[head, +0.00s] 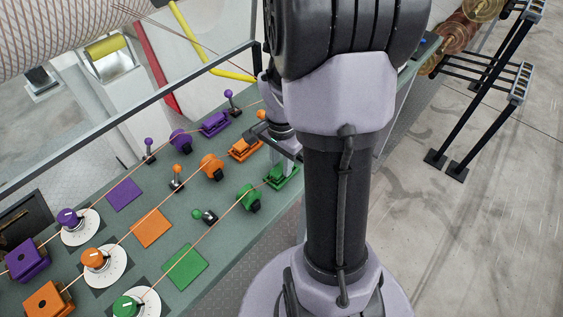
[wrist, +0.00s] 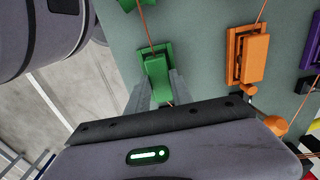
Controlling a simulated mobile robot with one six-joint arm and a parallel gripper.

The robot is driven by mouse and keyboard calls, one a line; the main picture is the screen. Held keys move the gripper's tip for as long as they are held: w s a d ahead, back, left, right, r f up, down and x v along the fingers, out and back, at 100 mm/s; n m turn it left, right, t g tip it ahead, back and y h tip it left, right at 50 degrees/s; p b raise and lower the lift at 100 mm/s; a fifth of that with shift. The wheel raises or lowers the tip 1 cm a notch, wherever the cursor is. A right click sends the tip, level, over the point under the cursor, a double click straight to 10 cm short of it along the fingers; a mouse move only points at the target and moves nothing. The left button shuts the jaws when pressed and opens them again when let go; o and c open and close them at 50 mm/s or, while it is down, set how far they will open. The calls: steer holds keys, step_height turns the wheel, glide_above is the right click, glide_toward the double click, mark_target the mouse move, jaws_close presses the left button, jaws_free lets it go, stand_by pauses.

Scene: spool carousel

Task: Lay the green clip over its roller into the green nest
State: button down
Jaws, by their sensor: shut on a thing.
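The green clip (wrist: 157,68) is between the two fingers of my gripper (wrist: 160,92) in the wrist view. My gripper is shut on it; in the head view my gripper (head: 282,163) is partly hidden by my arm. The green nest (head: 292,181) shows as a green base around and below the clip. The clip is at the nest, but I cannot tell whether it rests fully in it. A thin copper wire runs to the clip. The green roller (head: 249,198) stands just left of the nest, and its edge shows in the wrist view (wrist: 127,4).
An orange clip in its nest (wrist: 247,55) lies beside mine, with an orange-knobbed lever (wrist: 275,125) close to my gripper. A green lever (head: 204,215) is tipped over. Purple parts (head: 215,123) stand behind. Flat green (head: 185,265) and orange pads lie left.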

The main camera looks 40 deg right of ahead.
steer(key=shift+f, duration=0.3)
steer(key=c, duration=1.1)
jaws_free()
steer(key=shift+r, duration=0.15)
steer(key=shift+o, duration=0.2)
step_height(320, 180, up, 17)
steer(key=p, duration=0.6)
steer(key=shift+r, duration=0.2)
steer(key=shift+a, duration=0.1)
